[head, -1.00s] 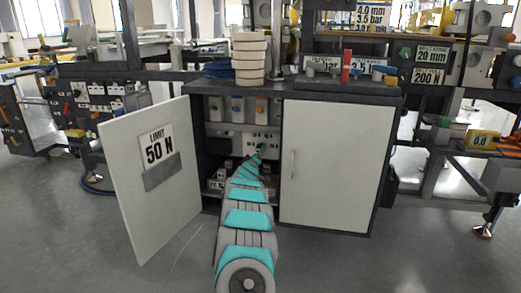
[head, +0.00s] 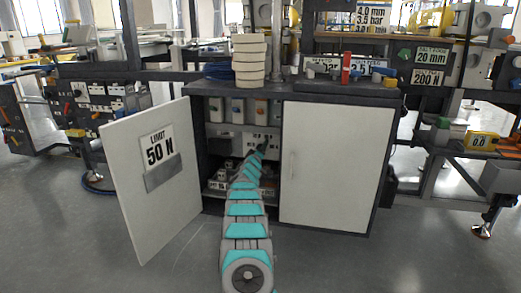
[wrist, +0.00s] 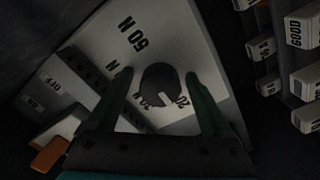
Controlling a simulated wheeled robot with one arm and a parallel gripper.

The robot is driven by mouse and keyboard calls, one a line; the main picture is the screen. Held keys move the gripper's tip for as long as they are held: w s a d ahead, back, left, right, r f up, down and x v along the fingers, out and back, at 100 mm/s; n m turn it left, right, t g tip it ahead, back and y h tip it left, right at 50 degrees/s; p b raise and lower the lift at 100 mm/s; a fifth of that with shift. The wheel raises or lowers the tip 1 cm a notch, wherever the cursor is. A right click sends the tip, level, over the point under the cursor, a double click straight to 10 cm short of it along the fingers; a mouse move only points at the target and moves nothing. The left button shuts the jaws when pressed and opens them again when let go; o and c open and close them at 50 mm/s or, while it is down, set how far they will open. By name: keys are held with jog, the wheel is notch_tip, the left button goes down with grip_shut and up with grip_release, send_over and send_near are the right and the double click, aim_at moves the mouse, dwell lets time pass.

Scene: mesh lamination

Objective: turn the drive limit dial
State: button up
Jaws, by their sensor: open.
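The drive limit dial is a dark round knob (wrist: 158,84) with a white pointer mark, set on a pale panel (wrist: 172,35) in the wrist view. The pointer faces down and slightly right, close to a printed "20". My gripper (wrist: 158,74) is open, with one green finger on each side of the dial. Gaps seem to show between fingers and knob; contact is not clear. In the head view my arm reaches into the open cabinet (head: 197,150), and its end is too small to make out.
The open left door (head: 125,185) carries a "LIMIT 50 N" card (head: 157,147). The right door (head: 335,165) is shut. White labelled blocks (wrist: 302,30) stand right of the panel. An orange piece (wrist: 48,156) and an "OFF" label are at lower left.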

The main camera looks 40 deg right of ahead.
jog(key=shift+c, duration=0.3)
grip_shut()
dwell(0.5)
